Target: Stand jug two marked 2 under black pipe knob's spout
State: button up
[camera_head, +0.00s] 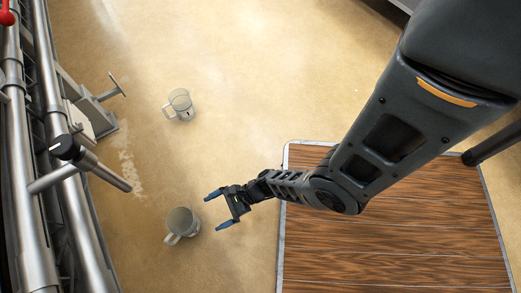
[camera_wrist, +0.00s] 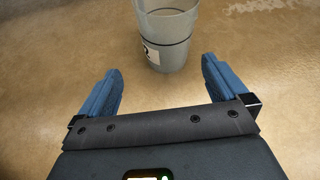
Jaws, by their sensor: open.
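A grey jug (camera_head: 183,221) with a handle on its left stands on the tan floor. It also shows in the wrist view (camera_wrist: 168,35), with a white label that appears to read 2, partly cut off. My gripper (camera_head: 213,212) is open and empty just right of this jug. In the wrist view the jug stands ahead of the two blue fingers (camera_wrist: 160,72), not between them. The black pipe knob (camera_head: 66,148) sits on a metal pipe at left. Its spout (camera_head: 113,179) points right and downward over the floor, left of and above the jug in the picture.
A second jug (camera_head: 180,104) stands farther up, its label too small to read. A metal bracket (camera_head: 98,105) juts from the pipe frame at left. A red knob (camera_head: 5,17) is at the top left corner. A wooden platform (camera_head: 400,245) lies right. Floor between the jugs is clear.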

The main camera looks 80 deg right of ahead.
jog(key=s+r+n+t+h, duration=0.1)
jog(key=s+r+n+h, duration=0.1)
jog(key=s+r+n, duration=0.3)
jog(key=s+r+n+t+h, duration=0.1)
jog(key=s+r+n, duration=0.4)
jog(key=r+n, duration=0.9)
jog(key=s+r+n+t+h, duration=0.1)
jog(key=s+r+n+h, duration=0.2)
jog(key=r, duration=2.5)
jog(key=s+n, duration=0.3)
jog(key=n, duration=0.4)
jog(key=shift+a, duration=0.35)
jog(key=shift+s+r, duration=0.1)
